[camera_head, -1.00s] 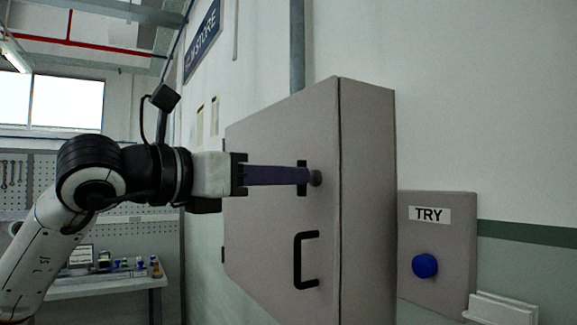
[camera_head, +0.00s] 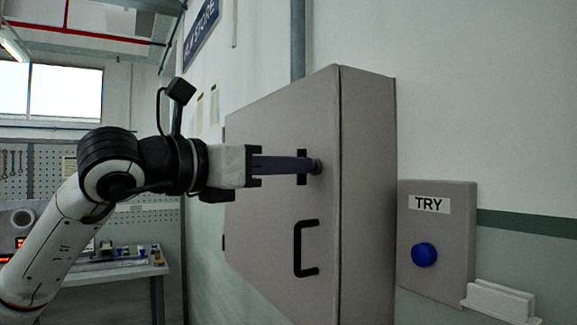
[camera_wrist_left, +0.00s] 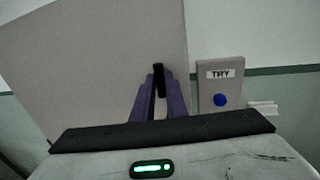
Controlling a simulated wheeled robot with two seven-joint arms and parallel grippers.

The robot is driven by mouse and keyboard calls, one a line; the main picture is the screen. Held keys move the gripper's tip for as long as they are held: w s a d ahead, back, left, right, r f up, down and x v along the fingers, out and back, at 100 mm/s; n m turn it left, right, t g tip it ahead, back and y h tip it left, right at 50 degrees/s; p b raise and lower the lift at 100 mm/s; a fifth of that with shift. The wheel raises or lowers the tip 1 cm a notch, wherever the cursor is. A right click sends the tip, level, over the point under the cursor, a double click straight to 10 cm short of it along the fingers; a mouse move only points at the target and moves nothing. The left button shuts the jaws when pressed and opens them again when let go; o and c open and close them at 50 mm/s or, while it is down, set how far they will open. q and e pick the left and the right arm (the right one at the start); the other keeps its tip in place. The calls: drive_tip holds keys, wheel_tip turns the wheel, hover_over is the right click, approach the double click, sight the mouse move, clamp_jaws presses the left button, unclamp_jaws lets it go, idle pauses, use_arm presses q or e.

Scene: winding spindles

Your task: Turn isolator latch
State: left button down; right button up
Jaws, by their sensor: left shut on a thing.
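In the left wrist view the purple fingers (camera_wrist_left: 158,97) close around a dark upright piece (camera_wrist_left: 158,78), which looks like the latch. The fingers partly hide it, so I cannot tell its exact angle. The cabinet door looks shut. My right gripper is not in view.
A black D-shaped handle (camera_head: 304,248) sits below the latch. Right of the cabinet is a grey box labelled TRY with a blue button (camera_head: 424,254), and a pale holder (camera_head: 498,300) is below it. A workbench (camera_head: 115,268) with small items stands back left.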

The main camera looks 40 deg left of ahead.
use_arm(q)
drive_tip(key=shift+f, duration=0.1)
drive_tip(key=shift+a+f+m+t+h+b, duration=0.15)
drive_tip(key=shift+m+h+b, duration=0.65)
drive_tip(key=shift+m, duration=2.5)
drive_tip(key=shift+d+f+m+t+h+b, duration=0.2)
drive_tip(key=shift+m+h+b, duration=0.6)
drive_tip(key=shift+m, duration=2.5)
drive_tip(key=shift+a+r+m+t+h+b, duration=0.2)
drive_tip(key=shift+m+h+b, duration=0.55)
drive_tip(key=shift+m, duration=2.55)
drive_tip(key=shift+f, duration=0.15)
drive_tip(key=c, duration=1.8)
unclamp_jaws()
drive_tip(key=shift+o, duration=0.2)
drive_tip(key=shift+f+b, duration=0.1)
drive_tip(key=shift+b, duration=0.2)
